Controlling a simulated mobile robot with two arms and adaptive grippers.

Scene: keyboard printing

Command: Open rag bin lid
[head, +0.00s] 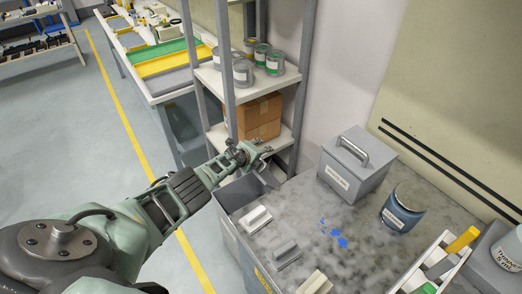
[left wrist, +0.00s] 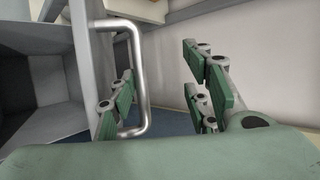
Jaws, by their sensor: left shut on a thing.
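A grey bin (head: 232,196), which looks like the rag bin, stands at the left end of the bench with its dark inside showing. A grey panel (head: 266,174), apparently its lid, stands tilted up at the bin's back right. In the left wrist view the lid (left wrist: 82,75) shows nearly edge-on, with a metal bar handle (left wrist: 140,75) on its right side. My left gripper (head: 262,156) is at this handle, with the bar between its green fingers, shut on it. The exact contact is partly hidden. My right gripper is not in view.
A metal rack (head: 228,95) with cans and a cardboard box (head: 255,118) stands close behind the gripper. On the bench are a grey lidded box (head: 355,180), a blue container (head: 402,212), several small blocks and a white caddy (head: 440,255). Floor at left is clear.

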